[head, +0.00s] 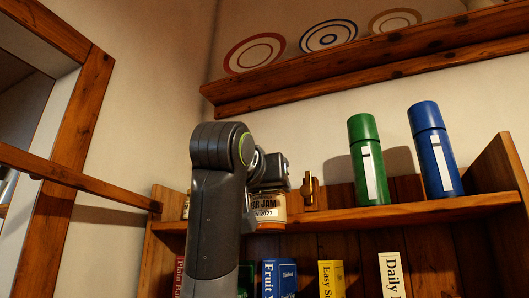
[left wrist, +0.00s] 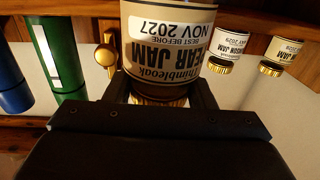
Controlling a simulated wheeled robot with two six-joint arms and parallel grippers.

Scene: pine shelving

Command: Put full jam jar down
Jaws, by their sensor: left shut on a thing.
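A jam jar (head: 268,211) with a cream label shows beside my left arm in the head view, at the upper shelf's front edge. In the left wrist view, which shows things upside down, the jar (left wrist: 168,48) reads "Thimbleoak", "EAR JAM" and "NOV 2027". My left gripper (head: 270,183) is shut on it near its gold lid; the fingers lie either side in the left wrist view (left wrist: 162,92). The jar looks upright. Its base overlaps the shelf edge in the head view, and I cannot tell whether it touches the shelf (head: 400,214). My right gripper is not in view.
A green flask (head: 366,150) and a blue flask (head: 432,140) stand right of the jar, past a brass-coloured item (head: 309,188). Two other labelled jars (left wrist: 230,43) (left wrist: 286,48) show in the left wrist view. Books (head: 331,278) stand below; a plate rack (head: 370,62) is above.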

